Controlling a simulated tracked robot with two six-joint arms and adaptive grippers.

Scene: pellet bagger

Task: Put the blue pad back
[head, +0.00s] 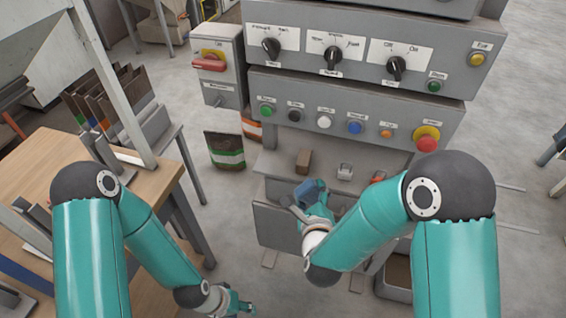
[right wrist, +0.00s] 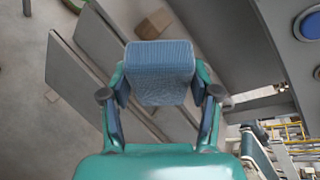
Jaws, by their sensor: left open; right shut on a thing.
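The blue pad (head: 309,187) is a small, rounded block with a fine ribbed face. My right gripper (head: 314,193) is shut on it, in front of the machine's lower grey shelf (head: 285,222). In the right wrist view the pad (right wrist: 160,72) sits between the two fingers, its broad face towards the camera. Whether the pad touches the shelf I cannot tell. My left gripper (head: 240,305) is open and empty, low at the bottom of the head view, away from the machine.
A brown block (head: 303,161) lies on the shelf behind the pad; it also shows in the right wrist view (right wrist: 153,24). A small white-grey item (head: 345,172) and a red item (head: 378,177) are to its right. Buttons and knobs line the panel (head: 350,92) above. A wooden table (head: 75,165) stands left.

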